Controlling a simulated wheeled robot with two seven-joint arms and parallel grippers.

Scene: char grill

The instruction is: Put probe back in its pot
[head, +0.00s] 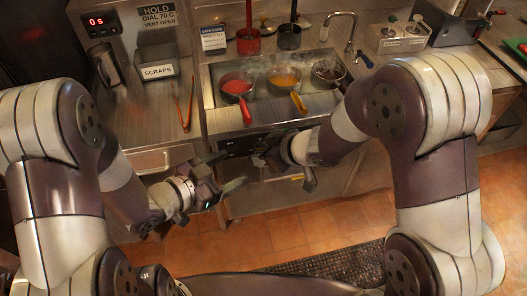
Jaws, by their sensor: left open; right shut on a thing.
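My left gripper (228,171) is open and empty in front of the counter, left of centre. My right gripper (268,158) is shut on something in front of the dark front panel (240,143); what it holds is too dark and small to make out. I cannot single out the probe. At the back of the counter stand a red pot (247,42) and a dark pot (289,38), each with a thin upright stick or handle. I cannot tell which pot is the probe's. Both grippers are apart from these pots.
Steaming pans with red (237,85), orange (284,79) and dark (327,72) contents sit in the well. Orange tongs (185,108) lie on the left counter near the scraps bin (158,67). A tap (350,40) and a white knobbed box (402,39) stand at back right.

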